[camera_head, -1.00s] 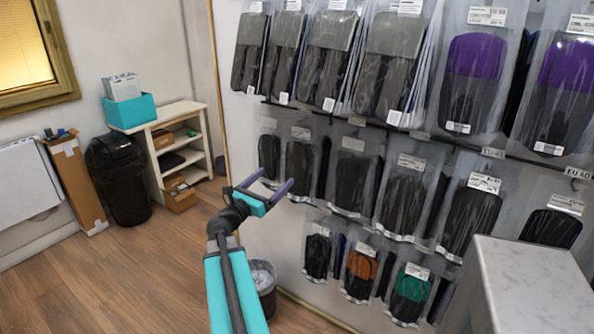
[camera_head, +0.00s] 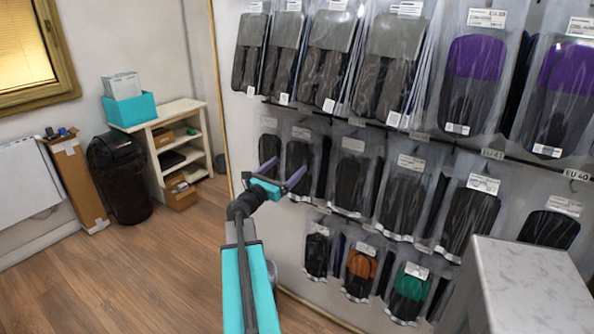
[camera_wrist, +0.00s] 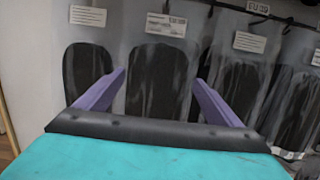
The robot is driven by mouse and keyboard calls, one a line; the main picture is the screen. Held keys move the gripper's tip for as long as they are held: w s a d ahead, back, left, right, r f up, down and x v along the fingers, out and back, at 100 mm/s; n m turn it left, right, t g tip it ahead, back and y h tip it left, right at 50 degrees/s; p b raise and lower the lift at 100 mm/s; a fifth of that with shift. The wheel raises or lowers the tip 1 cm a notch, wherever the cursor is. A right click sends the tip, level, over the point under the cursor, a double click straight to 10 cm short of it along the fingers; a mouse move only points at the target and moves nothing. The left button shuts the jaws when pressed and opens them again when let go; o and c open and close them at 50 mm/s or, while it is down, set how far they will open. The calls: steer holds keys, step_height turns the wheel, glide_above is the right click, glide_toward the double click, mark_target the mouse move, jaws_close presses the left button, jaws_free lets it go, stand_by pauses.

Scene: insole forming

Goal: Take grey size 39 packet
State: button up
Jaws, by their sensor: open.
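Packets with grey-topped insoles (camera_head: 394,45) hang in the upper row of the wall rack in the head view. Their size print is too small to read. My gripper (camera_head: 288,167) is open and empty, in front of the left end of the middle row of dark packets (camera_head: 299,165), below the grey ones. In the wrist view my gripper (camera_wrist: 158,78) has its two purple fingers spread. A clear packet with a dark insole (camera_wrist: 157,90) shows between them, behind the fingertips. No grip on it shows. The grey-topped packets are not visible in the wrist view.
Purple-topped packets (camera_head: 475,70) hang at the upper right. Orange (camera_head: 361,267) and green (camera_head: 411,282) ones hang in the bottom row. A marble-topped block (camera_head: 530,280) stands at the lower right.

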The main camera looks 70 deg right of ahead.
mark_target(296, 155)
steer(key=shift+d, duration=0.15)
steer(key=shift+p+x, duration=0.75)
steer(key=shift+x, duration=1.7)
steer(key=shift+w+r, duration=0.15)
steer(key=c, duration=1.5)
steer(key=shift+r, duration=0.15)
